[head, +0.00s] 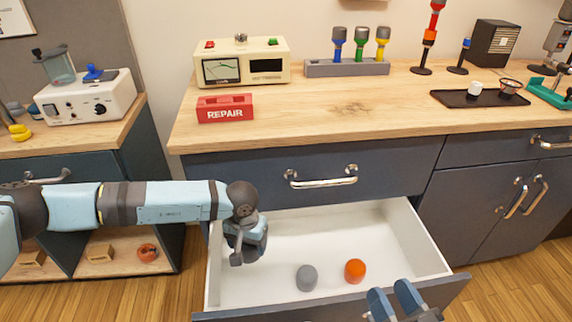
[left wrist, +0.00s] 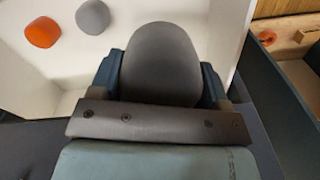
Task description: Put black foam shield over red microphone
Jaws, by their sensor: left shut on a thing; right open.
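My left gripper (head: 247,252) reaches down into the left part of the open drawer. In the left wrist view it is shut on the black foam shield (left wrist: 160,62), a rounded dark dome between the two fingers. In the head view the shield is mostly hidden by the gripper. The red microphone (head: 437,6) appears to be the upright red and black one on a stand at the back of the counter, its top near the picture's edge. My right gripper (head: 396,298) is open and empty over the drawer's front edge at the lower right.
A grey foam shield (head: 307,278) and an orange one (head: 355,271) lie in the white drawer (head: 400,235). Blue, green and yellow microphones stand in a grey rack (head: 345,67). A red REPAIR block (head: 225,108) and a black tray (head: 460,98) are on the counter; its middle is clear.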

